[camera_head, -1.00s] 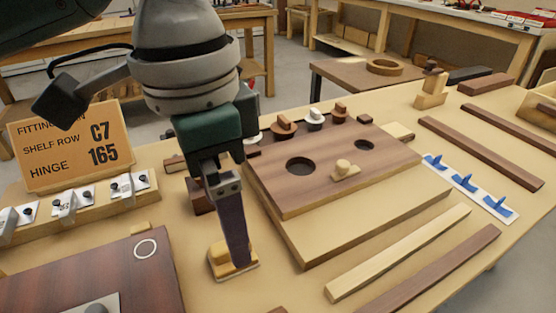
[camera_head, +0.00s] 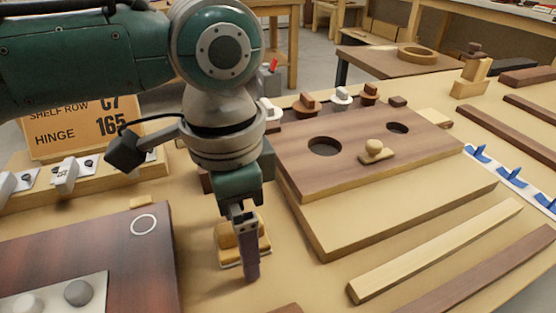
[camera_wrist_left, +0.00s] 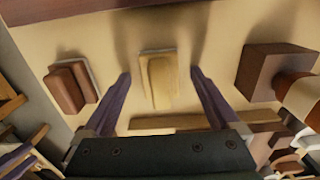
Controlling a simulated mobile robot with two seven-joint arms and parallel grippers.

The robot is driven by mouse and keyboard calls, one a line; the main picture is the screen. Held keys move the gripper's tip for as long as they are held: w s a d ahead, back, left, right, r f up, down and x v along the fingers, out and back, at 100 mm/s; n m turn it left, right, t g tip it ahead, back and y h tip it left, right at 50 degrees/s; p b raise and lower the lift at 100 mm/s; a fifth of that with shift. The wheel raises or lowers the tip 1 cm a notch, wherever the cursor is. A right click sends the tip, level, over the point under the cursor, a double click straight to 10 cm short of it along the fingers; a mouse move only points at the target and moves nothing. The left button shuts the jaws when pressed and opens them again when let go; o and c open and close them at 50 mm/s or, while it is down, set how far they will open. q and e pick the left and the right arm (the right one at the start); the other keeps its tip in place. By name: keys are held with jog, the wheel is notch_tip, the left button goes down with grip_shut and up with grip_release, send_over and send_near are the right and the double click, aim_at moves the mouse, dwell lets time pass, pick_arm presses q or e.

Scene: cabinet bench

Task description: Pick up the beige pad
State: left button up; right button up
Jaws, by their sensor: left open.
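The beige pad (camera_head: 228,237), a small block with a raised grip on a thin pale base, lies on the bench left of the brown board. My left gripper (camera_head: 250,275) points down at it and partly covers it in the head view. In the left wrist view the pad (camera_wrist_left: 160,82) lies between the two purple fingers of the open left gripper (camera_wrist_left: 160,74), with a gap on each side. Whether the fingertips are down at the pad's height is hard to tell. My right gripper is not in view.
A brown board with holes (camera_head: 325,175) stands right of the gripper. A dark red panel (camera_head: 110,255) lies to the left. In the left wrist view a brown pad (camera_wrist_left: 68,88) and a dark brown block (camera_wrist_left: 262,72) flank the beige pad. Bare bench lies in front.

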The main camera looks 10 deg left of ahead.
pick_arm(q)
jog(key=c, duration=1.5)
